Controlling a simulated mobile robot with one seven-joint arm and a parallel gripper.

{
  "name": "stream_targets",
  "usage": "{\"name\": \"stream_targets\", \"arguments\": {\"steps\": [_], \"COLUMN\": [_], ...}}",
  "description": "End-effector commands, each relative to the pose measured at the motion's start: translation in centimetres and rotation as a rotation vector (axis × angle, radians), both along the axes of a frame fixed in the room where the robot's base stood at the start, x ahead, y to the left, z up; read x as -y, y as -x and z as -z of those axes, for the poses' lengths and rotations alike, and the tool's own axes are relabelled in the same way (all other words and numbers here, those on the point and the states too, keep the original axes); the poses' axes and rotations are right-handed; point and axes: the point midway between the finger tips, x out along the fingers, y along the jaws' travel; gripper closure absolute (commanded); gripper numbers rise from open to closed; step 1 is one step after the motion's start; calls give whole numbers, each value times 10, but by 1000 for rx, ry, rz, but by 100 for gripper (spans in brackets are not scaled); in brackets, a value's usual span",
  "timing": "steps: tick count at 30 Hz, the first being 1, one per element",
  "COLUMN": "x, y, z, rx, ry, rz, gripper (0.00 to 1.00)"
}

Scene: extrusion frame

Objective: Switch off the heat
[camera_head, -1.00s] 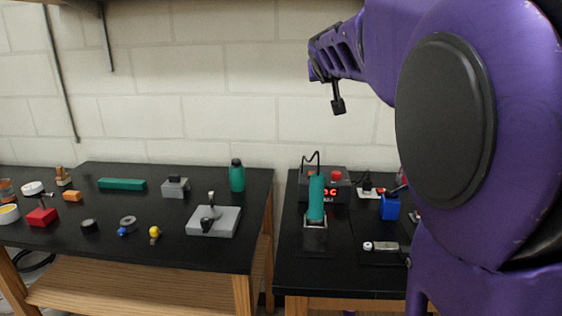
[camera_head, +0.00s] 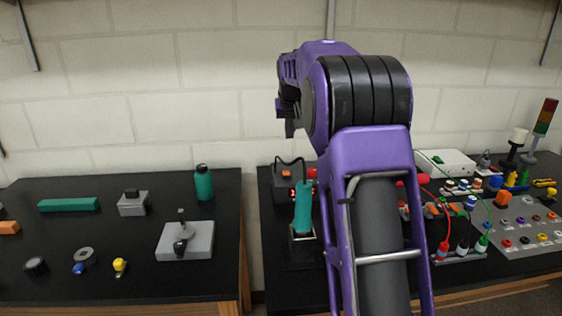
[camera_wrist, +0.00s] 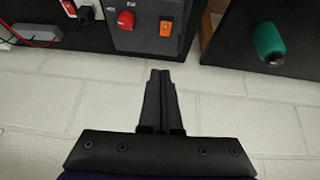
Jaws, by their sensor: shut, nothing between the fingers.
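The heating station (camera_head: 281,188) is a dark box at the back of the right table, partly hidden by my arm. It has an orange switch (camera_head: 286,173) and a red knob (camera_head: 312,173); a lit red display shows partly. In the wrist view, the orange switch (camera_wrist: 165,28) and red knob (camera_wrist: 126,20) sit on its dark panel, just beyond my fingertips. A teal-handled iron (camera_head: 303,210) stands upright in its holder in front of the station. My gripper (camera_wrist: 160,76) is shut and empty. In the head view, my gripper (camera_head: 290,127) is above the station, apart from it.
A teal bottle (camera_head: 203,183) and a grey block with a lever (camera_head: 185,240) stand on the left table (camera_head: 90,280). A gap separates the tables. Right of my arm are cables, plugs and a signal tower (camera_head: 544,125). The wall is close behind.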

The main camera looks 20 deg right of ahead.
Motion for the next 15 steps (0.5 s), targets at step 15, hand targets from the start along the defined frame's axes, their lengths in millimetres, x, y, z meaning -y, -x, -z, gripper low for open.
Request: {"name": "stream_targets", "arguments": {"steps": [15], "x": [8], "y": [2], "z": [10], "rx": [-34], "ry": [-52], "rz": [-3], "gripper": [100]}}
